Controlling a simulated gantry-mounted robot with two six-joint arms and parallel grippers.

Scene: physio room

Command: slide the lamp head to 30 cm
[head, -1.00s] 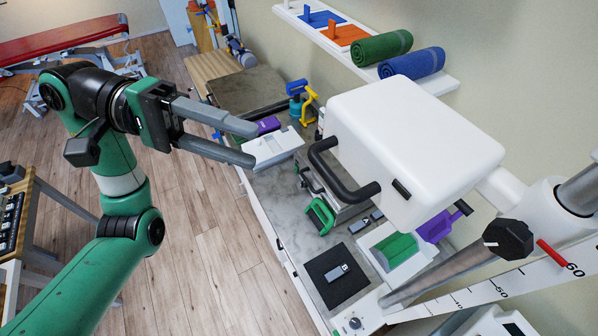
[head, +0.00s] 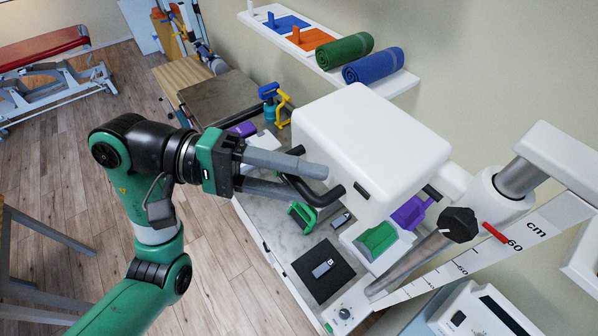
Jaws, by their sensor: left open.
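The white lamp head (head: 370,142) is a rounded box carried on a slanted metal post (head: 412,263). A black handle (head: 318,194) sticks out from its left side. A black knob (head: 458,224) sits at its collar on the post. A white scale (head: 530,238) marked in cm runs along the post, and a red pointer (head: 495,233) is close to the 60 mark. My left gripper (head: 306,181) is open, its grey fingers at the handle; I cannot tell whether they touch it. My right gripper is not in view.
Below the lamp is a counter with a black mat (head: 322,272), a green block (head: 377,240) in a white tray and a purple item (head: 411,212). A wall shelf (head: 388,84) with rolled towels is behind. Open wooden floor lies to the left.

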